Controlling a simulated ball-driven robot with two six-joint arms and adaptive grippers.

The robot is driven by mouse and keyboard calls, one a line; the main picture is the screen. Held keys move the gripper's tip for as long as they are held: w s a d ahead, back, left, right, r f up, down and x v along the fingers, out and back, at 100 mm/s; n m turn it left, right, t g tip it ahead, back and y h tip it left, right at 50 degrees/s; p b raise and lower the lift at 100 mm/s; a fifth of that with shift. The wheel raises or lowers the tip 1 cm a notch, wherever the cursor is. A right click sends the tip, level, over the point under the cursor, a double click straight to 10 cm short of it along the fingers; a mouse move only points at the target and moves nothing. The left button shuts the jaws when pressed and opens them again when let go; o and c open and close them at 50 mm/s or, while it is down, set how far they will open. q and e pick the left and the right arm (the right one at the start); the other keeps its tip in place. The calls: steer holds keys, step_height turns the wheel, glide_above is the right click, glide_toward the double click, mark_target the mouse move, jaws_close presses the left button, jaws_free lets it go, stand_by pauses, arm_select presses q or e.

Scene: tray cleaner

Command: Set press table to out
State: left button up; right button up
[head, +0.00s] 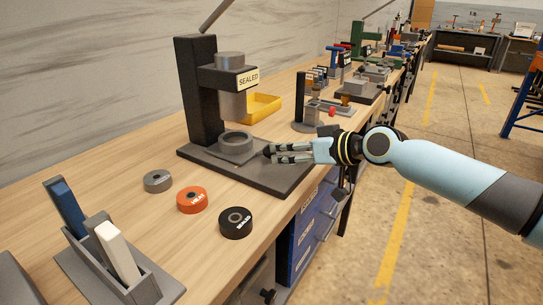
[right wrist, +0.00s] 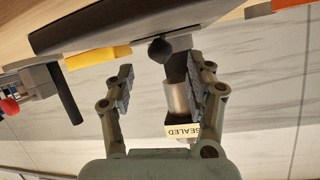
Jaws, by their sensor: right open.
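The black press (head: 198,95) stands on a dark base plate on the bench, with a grey ram above and a "SEALED" label (head: 248,78) on its head. Under the ram is the press table (head: 214,158), a flat grey slide carrying a grey ring (head: 236,141). My right gripper (head: 273,154) reaches in from the right, low over the base plate, at the table's front. In the right wrist view, its two fingers (right wrist: 162,72) are spread, with a round black knob (right wrist: 160,49) appearing between them. I cannot tell whether they touch it. My left gripper is not in view.
Grey (head: 157,181), orange (head: 192,200) and black (head: 236,223) discs lie on the bench in front of the press. A holder (head: 120,270) with a blue and a white piece stands front left. A yellow bin (head: 263,106) sits behind the press. The aisle at right is free.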

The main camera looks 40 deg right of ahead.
mark_target(245, 146)
steer(key=x, duration=0.5)
steer(key=shift+w+f, duration=0.1)
steer(key=shift+w, duration=0.15)
jaws_close()
